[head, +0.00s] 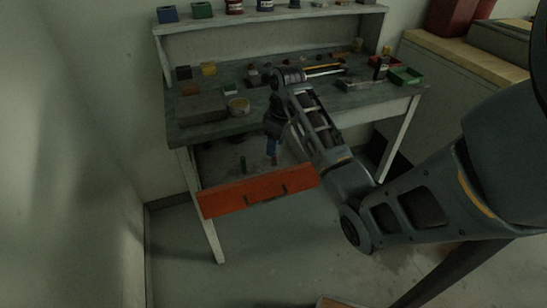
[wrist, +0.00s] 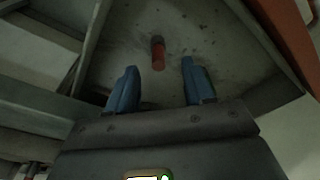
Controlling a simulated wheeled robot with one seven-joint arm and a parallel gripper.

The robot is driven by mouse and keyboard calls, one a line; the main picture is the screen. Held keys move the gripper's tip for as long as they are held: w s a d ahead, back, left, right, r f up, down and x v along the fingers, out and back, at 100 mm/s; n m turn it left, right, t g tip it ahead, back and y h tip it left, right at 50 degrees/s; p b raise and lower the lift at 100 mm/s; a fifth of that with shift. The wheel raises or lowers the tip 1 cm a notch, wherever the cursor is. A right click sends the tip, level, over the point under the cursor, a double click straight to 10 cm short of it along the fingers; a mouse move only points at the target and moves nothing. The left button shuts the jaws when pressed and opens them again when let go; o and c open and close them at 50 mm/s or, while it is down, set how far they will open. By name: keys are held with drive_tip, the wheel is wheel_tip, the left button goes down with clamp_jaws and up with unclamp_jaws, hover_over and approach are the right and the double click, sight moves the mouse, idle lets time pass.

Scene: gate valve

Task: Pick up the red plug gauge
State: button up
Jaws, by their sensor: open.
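The red plug gauge (wrist: 158,56) shows in the wrist view as a short red cylinder with a dark end. It is in the open drawer (head: 258,191), which has an orange-red front. My gripper (wrist: 159,78) is open and empty, its two blue fingers apart. In the wrist view the gauge appears ahead of the fingertips, in line with the gap between them. In the head view my gripper (head: 272,147) points down into the drawer; I cannot clearly make out the gauge there.
The drawer's walls surround my gripper closely.

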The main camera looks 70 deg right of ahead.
sight(274, 159)
drive_tip(key=shift+w+d+f+p, duration=0.1)
drive_tip(key=shift+w+f+p, duration=0.05)
drive_tip(key=shift+f, duration=0.85)
drive_tip(key=shift+w+f+p, duration=0.1)
drive_tip(key=shift+f+p, duration=0.05)
drive_tip(key=shift+f, duration=0.9)
drive_tip(key=shift+w+d+f+p, duration=0.1)
drive_tip(key=shift+w+f+p, duration=0.05)
drive_tip(key=shift+f, duration=0.85)
clamp_jaws()
